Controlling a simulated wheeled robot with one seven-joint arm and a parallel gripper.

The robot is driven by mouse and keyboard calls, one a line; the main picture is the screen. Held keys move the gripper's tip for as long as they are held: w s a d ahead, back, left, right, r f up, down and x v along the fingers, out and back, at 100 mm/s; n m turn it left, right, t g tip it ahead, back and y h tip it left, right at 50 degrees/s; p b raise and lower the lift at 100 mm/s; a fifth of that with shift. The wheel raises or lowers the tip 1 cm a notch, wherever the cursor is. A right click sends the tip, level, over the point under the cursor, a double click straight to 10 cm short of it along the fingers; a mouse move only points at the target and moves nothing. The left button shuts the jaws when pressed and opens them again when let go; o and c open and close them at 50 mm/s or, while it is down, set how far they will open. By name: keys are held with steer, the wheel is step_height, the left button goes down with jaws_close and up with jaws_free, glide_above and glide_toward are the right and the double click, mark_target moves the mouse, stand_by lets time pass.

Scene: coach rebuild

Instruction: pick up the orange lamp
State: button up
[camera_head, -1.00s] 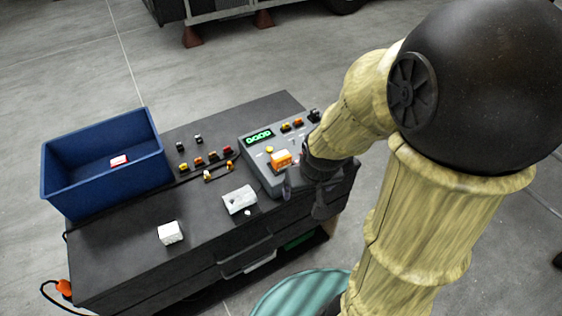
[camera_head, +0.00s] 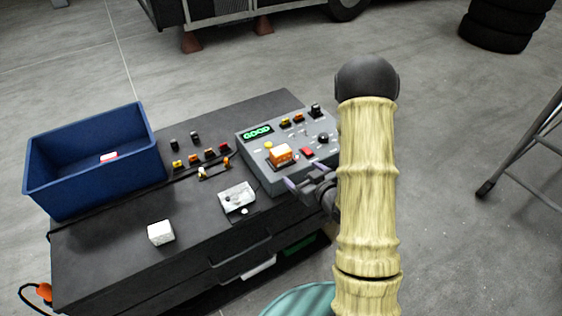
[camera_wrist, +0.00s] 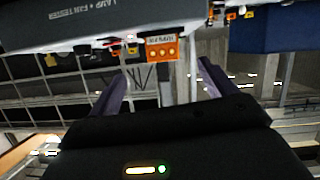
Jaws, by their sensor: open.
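A boxy orange piece, which looks like the orange lamp (camera_head: 280,154), sits on the sloped grey console (camera_head: 262,170). In the wrist view the orange lamp (camera_wrist: 162,51) has a pale label strip and bright round spots, and it shows ahead between my fingers. My gripper (camera_head: 303,183) is at the console's near right edge, in front of the lamp and apart from it. In the wrist view my gripper (camera_wrist: 162,88) has its two dark purple fingers spread wide with nothing between them. Part of my wrist is hidden behind my arm in the head view.
The console stands on a dark cabinet (camera_head: 110,255). Left of it are several small coloured lamps (camera_head: 210,155), a grey-white device (camera_head: 237,197) and a white cube (camera_head: 160,232). A blue bin (camera_head: 95,185) holds a red and white piece (camera_head: 108,157).

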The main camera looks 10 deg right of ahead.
steer(key=s+f+t+y+b, duration=0.1)
steer(key=t, duration=0.1)
steer(key=s+f+t, duration=0.1)
steer(key=shift+s+d+m+t+y+b, duration=0.1)
steer(key=shift+d+m+t+y+b, duration=0.2)
steer(key=shift+m+t+y+b, duration=0.1)
steer(key=w+b, duration=0.1)
steer(key=b, duration=0.5)
steer(key=shift+w+a+f, duration=0.15)
steer(key=shift+w+f, duration=0.1)
steer(key=shift+w, duration=0.15)
steer(key=shift+w+a+b, duration=0.15)
steer(key=shift+w+b, duration=0.05)
steer(key=shift+b, duration=0.75)
